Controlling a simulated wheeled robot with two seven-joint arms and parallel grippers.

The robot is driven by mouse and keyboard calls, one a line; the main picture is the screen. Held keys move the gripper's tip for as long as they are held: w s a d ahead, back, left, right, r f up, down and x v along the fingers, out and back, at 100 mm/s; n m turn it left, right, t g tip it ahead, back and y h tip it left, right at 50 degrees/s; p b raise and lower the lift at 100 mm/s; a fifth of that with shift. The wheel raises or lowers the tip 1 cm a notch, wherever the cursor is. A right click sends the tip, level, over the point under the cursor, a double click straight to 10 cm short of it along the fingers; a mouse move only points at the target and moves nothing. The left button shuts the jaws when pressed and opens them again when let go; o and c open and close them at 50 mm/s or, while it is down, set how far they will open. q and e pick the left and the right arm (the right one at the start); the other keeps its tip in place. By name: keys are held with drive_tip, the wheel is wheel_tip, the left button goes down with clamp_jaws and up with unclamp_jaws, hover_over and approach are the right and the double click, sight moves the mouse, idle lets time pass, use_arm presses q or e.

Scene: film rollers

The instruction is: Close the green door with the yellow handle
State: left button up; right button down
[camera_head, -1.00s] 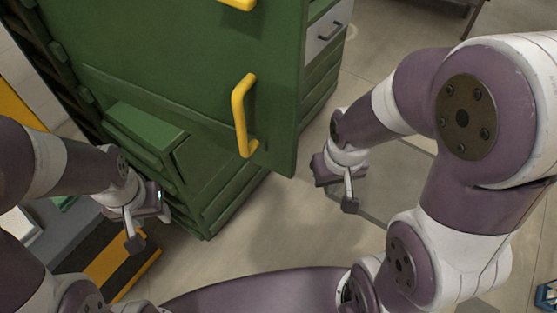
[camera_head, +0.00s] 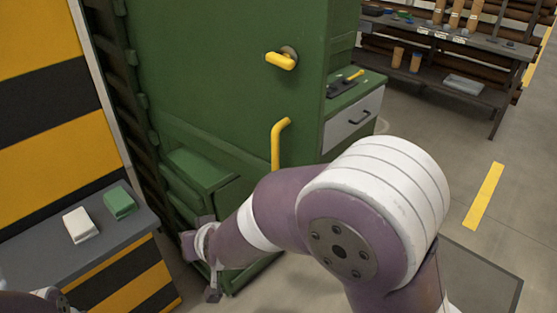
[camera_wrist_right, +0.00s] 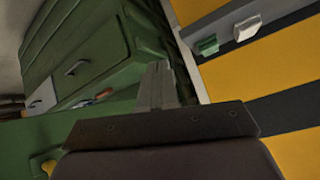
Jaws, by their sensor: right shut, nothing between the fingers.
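The green door (camera_head: 210,80) fills the middle of the head view. A yellow lever handle (camera_head: 281,61) sits high on it, with a yellow pull handle (camera_head: 277,143) below. My right arm partly hides the pull handle's lower end. My right gripper (camera_head: 212,294) is low, near the lower front of the green unit; I cannot tell whether it touches. In the right wrist view its fingers (camera_wrist_right: 160,85) are shut and empty, with part of a yellow handle (camera_wrist_right: 48,167) at lower left. How far the door stands open is unclear. My left gripper is out of view.
A grey-topped stand with yellow and black stripes (camera_head: 120,285) is at the left, bearing a white block (camera_head: 80,225) and a green block (camera_head: 119,202). A drawer unit (camera_head: 350,122) stands right of the door. Shelving (camera_head: 450,60) is at the back right. Floor there is open.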

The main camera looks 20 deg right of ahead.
drive_tip(key=w+d+r+m+t+h, duration=0.25)
drive_tip(key=r+m+t+h, duration=0.3)
drive_tip(key=r+h, duration=0.35)
drive_tip(key=m+g+h+p, duration=0.2)
drive_tip(key=m+g+h, duration=0.4)
drive_tip(key=h, duration=0.3)
approach(304, 147)
drive_tip(key=x, duration=0.6)
drive_tip(key=shift+w+d, duration=0.15)
drive_tip(key=shift+d, duration=0.2)
